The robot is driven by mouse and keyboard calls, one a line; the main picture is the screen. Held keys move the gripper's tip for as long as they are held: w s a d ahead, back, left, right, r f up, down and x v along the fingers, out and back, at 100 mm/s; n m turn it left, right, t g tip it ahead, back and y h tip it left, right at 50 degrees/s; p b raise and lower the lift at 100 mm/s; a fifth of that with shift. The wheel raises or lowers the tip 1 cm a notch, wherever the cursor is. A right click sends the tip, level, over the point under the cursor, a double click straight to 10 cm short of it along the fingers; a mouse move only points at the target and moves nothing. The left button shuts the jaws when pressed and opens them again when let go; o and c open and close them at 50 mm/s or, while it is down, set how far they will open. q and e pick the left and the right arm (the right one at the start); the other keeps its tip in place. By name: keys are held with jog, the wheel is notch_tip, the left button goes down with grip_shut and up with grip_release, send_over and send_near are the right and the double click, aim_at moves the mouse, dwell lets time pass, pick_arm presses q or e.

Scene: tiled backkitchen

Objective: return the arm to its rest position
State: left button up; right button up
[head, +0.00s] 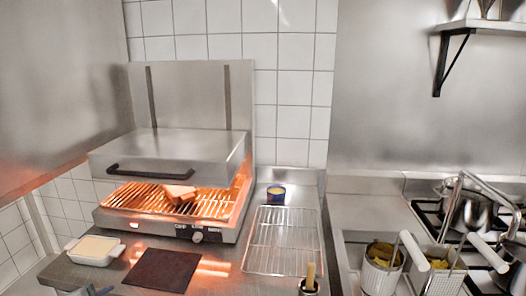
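A small grey and black piece (88,291) shows at the bottom left edge, in front of the counter. It looks like the tip of my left gripper, but it is mostly cut off by the frame, so I cannot tell if it is open or shut. It appears apart from the white dish above it. I cannot make out my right gripper anywhere in the head view.
A grill (180,205) with a raised lid glows orange, with a piece of food (180,193) on it. A white dish (94,250), dark mat (162,270), wire rack (283,240) and small tub (276,191) share the counter. Fryer baskets (381,274) stand right.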

pick_arm(q)
jog(key=s+d+f+n+g, duration=0.4)
jog(key=s+d+f+n, duration=0.2)
jog(key=s+f, duration=0.45)
jog(key=s+d+f+n+g, duration=0.5)
jog(key=s+f+n, duration=0.15)
jog(key=s, duration=0.75)
jog(key=a+f, duration=0.3)
jog(key=f, duration=2.8)
jog(key=s+a+f+g, duration=0.1)
jog(key=s+f, duration=1.7)
jog(key=s, duration=0.1)
jog(key=shift+g+y, duration=0.3)
jog(key=shift+g, duration=0.1)
jog(key=shift+f+m, duration=0.1)
jog(key=shift+m, duration=0.15)
